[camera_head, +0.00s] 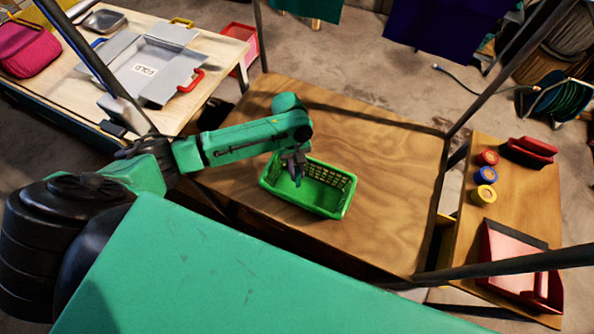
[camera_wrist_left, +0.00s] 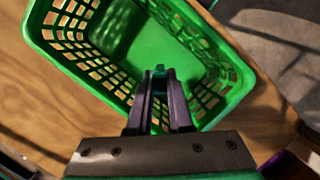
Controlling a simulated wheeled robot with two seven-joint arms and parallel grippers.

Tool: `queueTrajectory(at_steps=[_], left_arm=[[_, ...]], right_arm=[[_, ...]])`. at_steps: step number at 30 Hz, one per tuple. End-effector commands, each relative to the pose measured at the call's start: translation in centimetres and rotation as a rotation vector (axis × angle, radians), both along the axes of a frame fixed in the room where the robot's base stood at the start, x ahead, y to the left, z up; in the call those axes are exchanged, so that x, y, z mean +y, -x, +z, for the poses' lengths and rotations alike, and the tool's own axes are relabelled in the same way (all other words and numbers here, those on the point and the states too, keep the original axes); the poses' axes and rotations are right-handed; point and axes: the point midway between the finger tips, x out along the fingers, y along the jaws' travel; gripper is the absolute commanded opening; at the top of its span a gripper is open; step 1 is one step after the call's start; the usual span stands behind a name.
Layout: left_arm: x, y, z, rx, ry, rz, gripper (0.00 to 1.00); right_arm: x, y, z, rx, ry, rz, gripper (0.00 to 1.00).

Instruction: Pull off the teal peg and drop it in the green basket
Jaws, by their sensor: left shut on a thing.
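The green basket (camera_head: 330,190) stands on the wooden table, under my left gripper. It also fills much of the left wrist view (camera_wrist_left: 235,75), with its floor bare where I can see it. My left gripper (camera_head: 295,172) is over the basket's left part, pointing down into it. In the left wrist view its fingers (camera_wrist_left: 160,80) are shut on the small teal peg (camera_wrist_left: 159,71), which shows between the fingertips. My right gripper is not in view.
The wooden table (camera_head: 385,175) is clear around the basket. Dark frame poles rise at its corners. Cloths hang at the top.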

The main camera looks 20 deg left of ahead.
Motion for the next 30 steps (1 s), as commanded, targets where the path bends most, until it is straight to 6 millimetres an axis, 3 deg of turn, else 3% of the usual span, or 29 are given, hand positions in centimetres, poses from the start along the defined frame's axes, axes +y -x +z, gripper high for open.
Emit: queueTrajectory(at_steps=[8, 9, 11, 23, 26, 30], left_arm=[[0.0, 0.0, 0.0, 0.0, 0.0, 0.0, 0.0], [0.0, 0.0, 0.0, 0.0, 0.0, 0.0, 0.3], [0.0, 0.0, 0.0, 0.0, 0.0, 0.0, 0.53], [0.1, -0.2, 0.7, -0.003, 0.002, 0.001, 0.53], [0.5, -0.7, 2.5, -0.005, 0.001, 0.0, 0.53], [1.2, -1.5, 6.4, -0.007, 0.001, 0.0, 0.53]], right_arm=[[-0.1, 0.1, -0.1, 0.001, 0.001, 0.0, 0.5], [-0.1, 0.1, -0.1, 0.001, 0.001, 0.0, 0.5], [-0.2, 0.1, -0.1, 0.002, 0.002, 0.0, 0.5], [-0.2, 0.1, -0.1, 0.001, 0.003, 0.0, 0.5], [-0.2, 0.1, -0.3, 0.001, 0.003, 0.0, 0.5], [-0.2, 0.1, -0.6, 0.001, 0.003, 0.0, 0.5]])
